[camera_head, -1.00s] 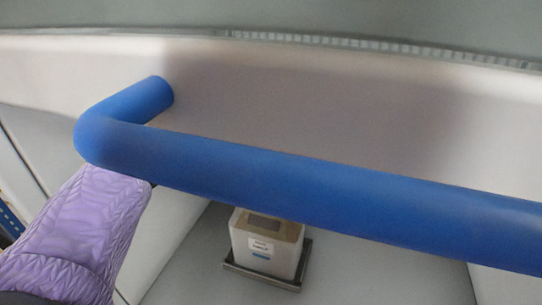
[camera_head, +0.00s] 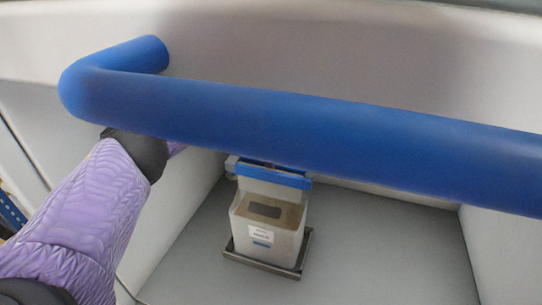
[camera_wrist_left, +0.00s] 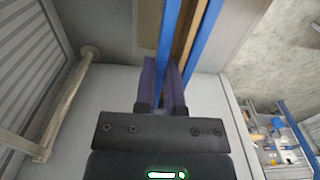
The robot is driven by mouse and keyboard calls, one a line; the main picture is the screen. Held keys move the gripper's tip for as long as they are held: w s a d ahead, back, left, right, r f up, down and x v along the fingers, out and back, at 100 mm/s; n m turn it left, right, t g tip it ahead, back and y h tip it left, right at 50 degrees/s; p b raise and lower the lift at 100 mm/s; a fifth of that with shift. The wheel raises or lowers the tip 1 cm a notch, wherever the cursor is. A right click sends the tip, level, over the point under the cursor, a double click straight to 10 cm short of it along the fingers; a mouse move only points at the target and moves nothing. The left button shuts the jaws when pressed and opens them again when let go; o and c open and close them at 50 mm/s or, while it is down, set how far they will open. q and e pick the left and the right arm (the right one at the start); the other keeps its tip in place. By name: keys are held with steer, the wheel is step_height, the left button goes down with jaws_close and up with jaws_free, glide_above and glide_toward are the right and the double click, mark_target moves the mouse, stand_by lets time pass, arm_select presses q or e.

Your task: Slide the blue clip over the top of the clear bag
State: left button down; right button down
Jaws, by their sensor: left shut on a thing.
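The clear bag (camera_head: 250,234), pale with a white label and a brown patch, stands upright below the blue bar in the head view. The blue clip (camera_head: 285,179) lies crosswise at the bag's top, partly hidden by the bar; I cannot tell how far the bag is between its legs. My left gripper (camera_head: 176,148) comes in from the left, mostly hidden behind the bar. In the left wrist view its purple fingers (camera_wrist_left: 164,88) are shut on the near end of the clip (camera_wrist_left: 168,40), whose two blue legs run away from them. My right gripper is not in view.
A thick blue bar (camera_head: 300,130) crosses the head view in front of the bag. The bag stands on a dark metal tray (camera_head: 266,267) on a grey floor (camera_head: 390,260). Pale walls rise around it. The floor to the right is clear.

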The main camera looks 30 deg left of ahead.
arm_select(q)
steer(key=shift+s+f, duration=0.1)
steer(key=shift+f, duration=0.2)
steer(key=shift+c, duration=1.5)
jaws_free()
steer(key=shift+s+d, duration=0.1)
steer(key=r+p, duration=0.4)
steer(key=r, duration=0.1)
steer(key=r+p, duration=0.2)
steer(key=shift+w+r+p, duration=0.25)
steer(key=shift+r+p, duration=0.05)
steer(key=shift+p, duration=0.1)
steer(key=shift+f, duration=0.1)
